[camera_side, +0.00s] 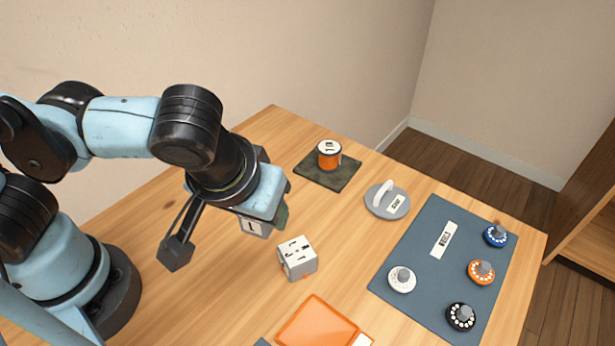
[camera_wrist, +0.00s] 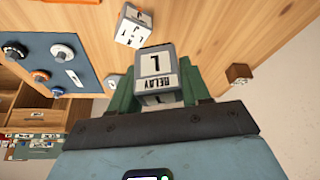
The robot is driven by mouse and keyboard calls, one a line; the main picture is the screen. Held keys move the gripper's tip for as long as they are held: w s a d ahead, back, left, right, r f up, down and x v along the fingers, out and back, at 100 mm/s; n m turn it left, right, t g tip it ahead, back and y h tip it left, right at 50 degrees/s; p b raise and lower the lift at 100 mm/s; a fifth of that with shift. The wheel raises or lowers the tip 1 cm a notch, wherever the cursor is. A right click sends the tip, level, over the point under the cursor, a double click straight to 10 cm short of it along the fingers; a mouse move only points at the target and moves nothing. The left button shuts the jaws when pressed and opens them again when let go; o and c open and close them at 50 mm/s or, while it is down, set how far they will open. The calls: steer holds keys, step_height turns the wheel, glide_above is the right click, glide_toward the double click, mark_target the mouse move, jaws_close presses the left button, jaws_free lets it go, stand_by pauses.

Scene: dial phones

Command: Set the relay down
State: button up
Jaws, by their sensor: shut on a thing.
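The relay (camera_wrist: 157,65) is a grey block with a white plate reading "1" and "RELAY". My gripper (camera_wrist: 157,88) is shut on it, with a green finger on each side. In the side view my gripper (camera_side: 268,212) points down over the wooden table, left of a white block. Part of the relay (camera_side: 252,227) shows beneath it there, and the rest is hidden by the gripper. I cannot tell whether its underside touches the table.
The white marked block (camera_side: 298,257) stands close by, with an orange tray (camera_side: 312,328) in front. A blue-grey mat (camera_side: 425,250) holds several dials. A grey disc (camera_side: 375,208) and a dark mat (camera_side: 313,173) under an orange can (camera_side: 329,158) lie behind. Bare wood lies between.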

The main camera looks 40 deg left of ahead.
steer(key=s+a+n+g+y, duration=0.2)
steer(key=s+a+n, duration=0.1)
steer(key=a+n, duration=0.4)
steer(key=s+a+n+g+y, duration=0.1)
steer(key=s+a+n+g, duration=0.15)
steer(key=a+n, duration=0.45)
steer(key=a+f, duration=0.2)
steer(key=a, duration=0.2)
steer(key=a+f, duration=0.3)
steer(key=w+a+f, duration=0.1)
steer(key=a+f, duration=0.1)
steer(key=a, duration=0.2)
steer(key=shift+a+f, duration=0.35)
steer(key=shift+f, duration=0.25)
steer(key=shift+f, duration=0.1)
steer(key=shift+f, duration=1.7)
steer(key=o, duration=1.1)
